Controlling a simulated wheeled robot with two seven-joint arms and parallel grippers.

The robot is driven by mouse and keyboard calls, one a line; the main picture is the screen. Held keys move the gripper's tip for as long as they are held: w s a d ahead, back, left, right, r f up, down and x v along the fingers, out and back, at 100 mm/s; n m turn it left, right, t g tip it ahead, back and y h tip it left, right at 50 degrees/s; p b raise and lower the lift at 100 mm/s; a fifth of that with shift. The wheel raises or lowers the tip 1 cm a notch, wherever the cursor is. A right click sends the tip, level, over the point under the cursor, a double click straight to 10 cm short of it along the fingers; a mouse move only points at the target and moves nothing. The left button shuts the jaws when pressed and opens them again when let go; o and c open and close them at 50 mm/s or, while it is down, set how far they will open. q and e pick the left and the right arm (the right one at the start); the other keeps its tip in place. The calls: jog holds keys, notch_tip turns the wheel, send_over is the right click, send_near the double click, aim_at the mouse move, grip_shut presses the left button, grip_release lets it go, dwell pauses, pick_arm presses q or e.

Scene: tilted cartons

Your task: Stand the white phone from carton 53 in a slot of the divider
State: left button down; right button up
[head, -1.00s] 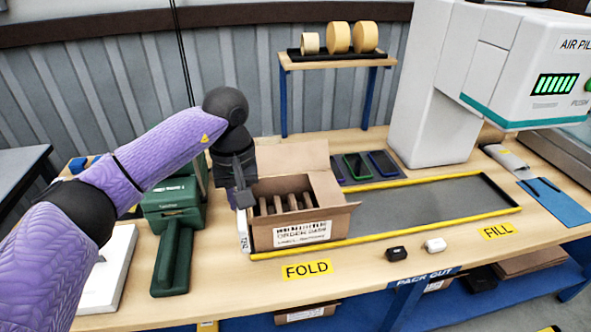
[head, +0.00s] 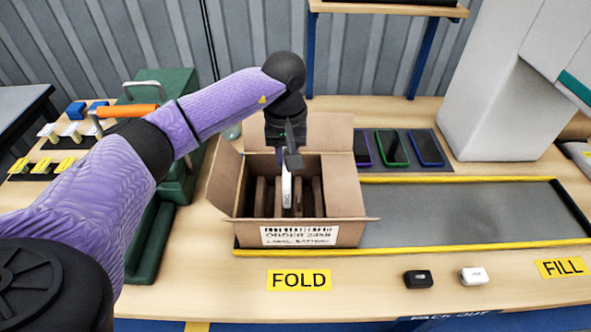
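The white phone (head: 286,192) is upright, seen nearly edge-on, in the middle of the open carton (head: 350,202). My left gripper (head: 287,168) is above the carton and shut on the phone's top end. The brown divider (head: 262,196) stands inside the carton, with several upright panels and slots between them. The phone's lower part overlaps the divider in the picture. I cannot tell how deep it sits in a slot or whether it touches a panel. My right gripper is not in view.
Three dark phones (head: 392,148) lie on a mat behind the carton's right. A grey strip with yellow rails (head: 470,244) runs right. A black case (head: 418,279) and a white case (head: 473,276) lie in front. A green tool (head: 165,215) stands left.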

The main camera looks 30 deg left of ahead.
pick_arm(q)
notch_tip(320, 180, down, 4)
jog(key=shift+b, duration=0.7)
jog(key=shift+f+b, duration=0.6)
jog(key=shift+f, duration=0.3)
notch_tip(320, 180, down, 4)
jog(key=b, duration=0.3)
jog(key=shift+f, duration=0.15)
jog(key=shift+f+b, duration=0.45)
jog(key=shift+b, duration=0.1)
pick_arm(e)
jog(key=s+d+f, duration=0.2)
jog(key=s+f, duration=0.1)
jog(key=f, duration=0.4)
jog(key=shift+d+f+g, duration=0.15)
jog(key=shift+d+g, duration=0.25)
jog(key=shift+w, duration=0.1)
pick_arm(q)
jog(key=shift+f, duration=0.2)
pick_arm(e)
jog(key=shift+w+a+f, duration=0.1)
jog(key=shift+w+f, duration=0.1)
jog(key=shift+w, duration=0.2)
